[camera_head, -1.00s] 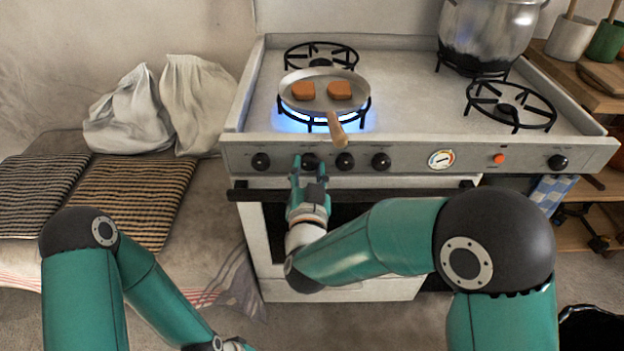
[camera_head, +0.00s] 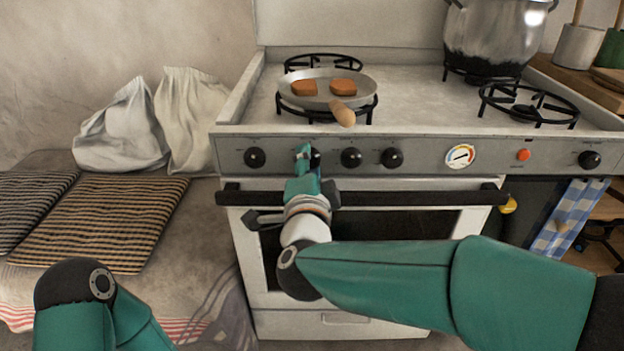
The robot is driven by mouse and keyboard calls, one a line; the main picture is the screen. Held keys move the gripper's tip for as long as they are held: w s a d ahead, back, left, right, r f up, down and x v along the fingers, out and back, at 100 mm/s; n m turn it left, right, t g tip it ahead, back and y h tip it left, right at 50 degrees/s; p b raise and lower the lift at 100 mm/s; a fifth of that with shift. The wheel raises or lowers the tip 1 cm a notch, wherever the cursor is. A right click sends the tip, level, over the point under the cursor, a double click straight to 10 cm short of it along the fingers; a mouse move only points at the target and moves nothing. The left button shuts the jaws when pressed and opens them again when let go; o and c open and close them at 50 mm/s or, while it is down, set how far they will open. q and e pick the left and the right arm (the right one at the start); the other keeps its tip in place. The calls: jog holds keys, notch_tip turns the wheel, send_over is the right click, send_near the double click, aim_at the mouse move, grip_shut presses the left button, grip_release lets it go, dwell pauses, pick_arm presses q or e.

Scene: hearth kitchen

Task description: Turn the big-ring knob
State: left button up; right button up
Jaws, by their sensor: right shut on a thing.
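The big-ring knob (camera_head: 316,160), a dark round knob second from the left on the stove's front panel, is mostly hidden by my right gripper (camera_head: 308,155). That gripper is shut on it, its teal fingers reaching up to the panel. A frying pan (camera_head: 362,90) with two brown pieces in it sits on the front left burner (camera_head: 284,104), its wooden handle pointing to the front. No blue flame shows under the pan. Of my left arm only links show at the lower left; its gripper is out of view.
Other dark knobs (camera_head: 255,158) (camera_head: 351,158) flank the held one. The oven handle (camera_head: 420,197) runs across below the panel. A large pot (camera_head: 490,40) stands on the back right burner. The front right burner (camera_head: 528,104) is empty. Cushions (camera_head: 110,215) and sacks (camera_head: 195,115) lie at the left.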

jog(key=shift+d+m+b, duration=0.15)
jog(key=shift+m+b, duration=0.35)
jog(key=shift+m, duration=0.2)
jog(key=o, duration=1.1)
jog(key=shift+w, duration=0.1)
jog(key=shift+o, duration=0.2)
jog(key=shift+s, duration=0.3)
jog(key=s, duration=1.1)
jog(key=shift+s, duration=0.25)
jog(key=shift+f, duration=0.15)
